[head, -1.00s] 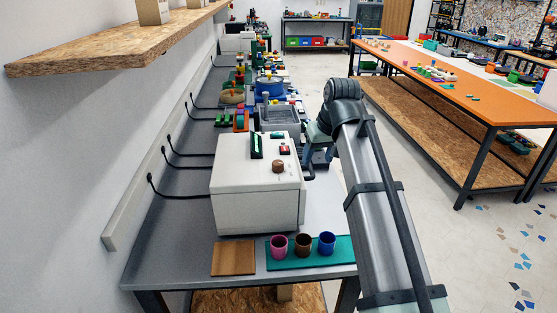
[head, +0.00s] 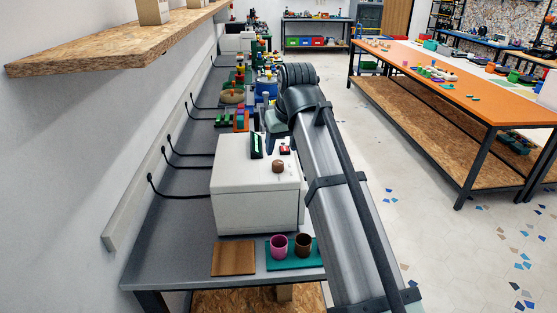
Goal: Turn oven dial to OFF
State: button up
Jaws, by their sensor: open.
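In front of the oven lie a wooden board (head: 233,258) and a teal mat (head: 283,264) with a pink cup (head: 279,246) and a brown cup (head: 303,245). Black cables run to the wall at left. More devices crowd the bench behind. A wooden shelf (head: 110,52) overhangs at left.

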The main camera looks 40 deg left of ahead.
aim_at(278, 163)
jog(key=shift+x, duration=3.5)
jog(key=c, duration=1)
